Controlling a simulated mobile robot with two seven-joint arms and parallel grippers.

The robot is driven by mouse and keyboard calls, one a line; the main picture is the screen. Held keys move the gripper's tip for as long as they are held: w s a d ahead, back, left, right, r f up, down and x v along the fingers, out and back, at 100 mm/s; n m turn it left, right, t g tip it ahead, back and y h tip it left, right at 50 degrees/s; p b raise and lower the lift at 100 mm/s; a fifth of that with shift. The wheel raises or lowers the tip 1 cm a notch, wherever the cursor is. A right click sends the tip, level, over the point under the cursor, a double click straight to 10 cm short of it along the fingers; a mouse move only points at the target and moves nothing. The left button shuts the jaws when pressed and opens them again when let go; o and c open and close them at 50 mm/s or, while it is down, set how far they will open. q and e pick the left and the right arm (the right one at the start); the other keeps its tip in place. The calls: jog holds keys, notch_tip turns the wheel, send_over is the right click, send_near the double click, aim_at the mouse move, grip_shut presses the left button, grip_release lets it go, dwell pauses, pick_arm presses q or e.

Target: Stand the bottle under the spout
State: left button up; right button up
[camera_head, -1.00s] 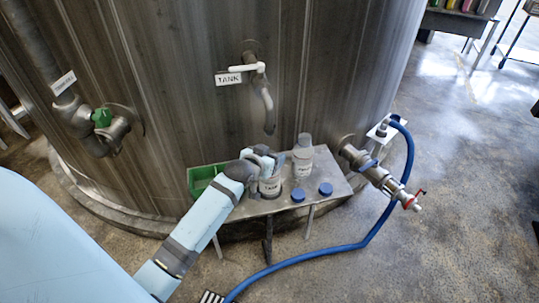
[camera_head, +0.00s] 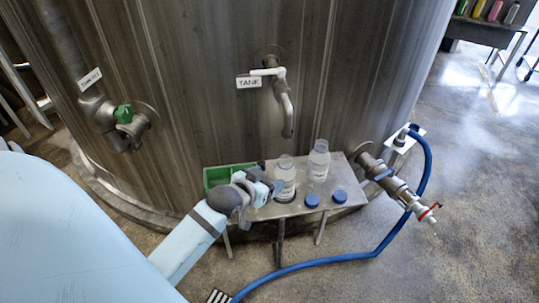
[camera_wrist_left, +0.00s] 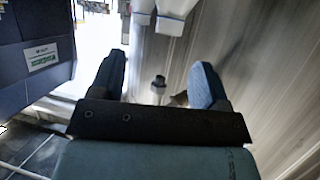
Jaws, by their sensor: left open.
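An open clear bottle (camera_head: 285,181) with a white label stands upright on the small metal table (camera_head: 353,180), its base at a dark ring. In the picture it is below the spout (camera_head: 288,117) of the tank tap, with a gap between; exact alignment I cannot tell. A second labelled bottle (camera_head: 318,163) stands upright behind it to the right. My left gripper (camera_head: 270,184) is just left of the first bottle, apart from it or barely beside it. In the left wrist view its fingers (camera_wrist_left: 158,88) are spread with nothing held. My right gripper is not in view.
Two blue caps (camera_head: 312,201) lie at the table's front. A green bin (camera_head: 213,178) is at its left end. A valve (camera_head: 395,188) and a blue hose (camera_head: 385,245) lie to the right. The tank wall (camera_head: 190,110) rises close behind.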

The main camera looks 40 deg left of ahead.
pick_arm(q)
jog(key=s+d+f+m+g+h, duration=0.2)
jog(key=s+d+f+m+h, duration=0.1)
jog(key=s+d+f, duration=1.1)
jog(key=shift+s+d+g+h, duration=0.3)
jog(key=shift+s+d, duration=0.05)
jog(key=shift+d, duration=0.5)
notch_tip(320, 180, up, 12)
jog(key=a+p, duration=0.1)
jog(key=p, duration=1.2)
jog(key=shift+s+p, duration=0.25)
jog(key=shift+p, duration=0.15)
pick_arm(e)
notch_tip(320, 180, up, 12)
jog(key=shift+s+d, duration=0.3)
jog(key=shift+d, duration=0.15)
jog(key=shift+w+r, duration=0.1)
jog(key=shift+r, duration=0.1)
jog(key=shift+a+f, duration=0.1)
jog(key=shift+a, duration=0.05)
